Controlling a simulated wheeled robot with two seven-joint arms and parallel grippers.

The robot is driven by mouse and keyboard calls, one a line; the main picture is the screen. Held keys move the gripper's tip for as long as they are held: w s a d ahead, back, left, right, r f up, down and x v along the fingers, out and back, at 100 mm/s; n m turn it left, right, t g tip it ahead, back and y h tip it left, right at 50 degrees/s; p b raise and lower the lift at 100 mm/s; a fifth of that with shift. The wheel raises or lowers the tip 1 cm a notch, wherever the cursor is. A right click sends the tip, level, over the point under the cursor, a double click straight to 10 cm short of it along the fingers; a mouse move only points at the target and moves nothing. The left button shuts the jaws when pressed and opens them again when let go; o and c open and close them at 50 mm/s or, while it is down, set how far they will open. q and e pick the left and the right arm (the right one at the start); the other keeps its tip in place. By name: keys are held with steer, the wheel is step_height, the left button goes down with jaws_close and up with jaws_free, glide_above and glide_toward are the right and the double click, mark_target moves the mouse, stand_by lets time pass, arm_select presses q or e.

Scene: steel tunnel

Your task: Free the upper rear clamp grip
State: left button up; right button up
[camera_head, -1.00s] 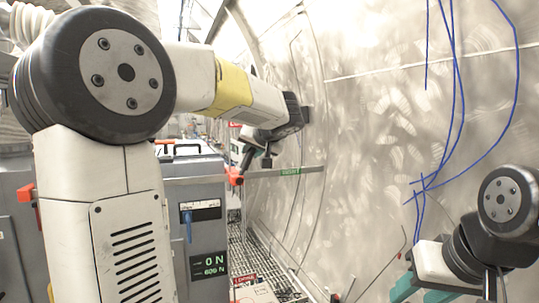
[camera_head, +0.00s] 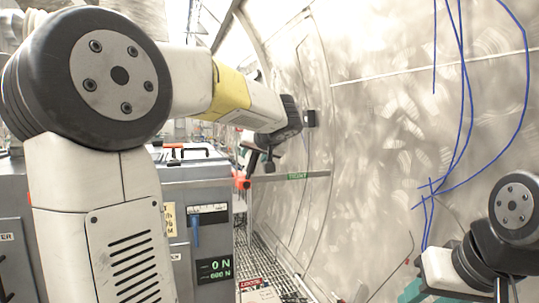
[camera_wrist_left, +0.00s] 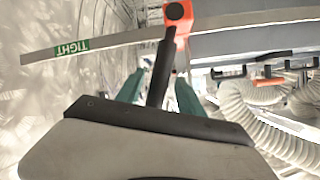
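The clamp grip is a black lever (camera_wrist_left: 160,72) with an orange-red block (camera_wrist_left: 177,14) at its pivot, by a metal bar carrying a green TIGHT label (camera_wrist_left: 70,49). In the head view the orange-red block (camera_head: 241,180) shows at the left end of the bar, with the TIGHT label (camera_head: 297,176) to its right. My left gripper (camera_wrist_left: 160,82) is open, its two teal fingers on either side of the lever with visible gaps. My wrist partly hides the lever in the head view. My right gripper (camera_head: 412,291) is at the lower right, partly cut off.
A grey cabinet (camera_head: 182,183) with a display (camera_head: 214,269) reading 0 N and 600 N stands left of the bar. The curved steel wall (camera_head: 380,130) fills the right, with blue cables (camera_head: 462,100) in front. Ribbed white hoses (camera_wrist_left: 250,110) show in the wrist view.

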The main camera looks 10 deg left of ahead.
arm_select(q)
steer(key=v, duration=0.8)
steer(key=shift+w, duration=0.1)
steer(key=s+d+f+m+g+h, duration=0.1)
steer(key=s+d+f+g+h, duration=0.1)
steer(key=s+f, duration=0.9)
steer(key=s+d+f+m+g+h, duration=0.1)
steer(key=s+d+f+g+h, duration=0.2)
steer(key=s+f+h, duration=0.3)
steer(key=s+f, duration=0.4)
steer(key=s, duration=0.2)
steer(key=shift+s+d+f+m+h, duration=0.35)
steer(key=shift+f+m+h, duration=0.05)
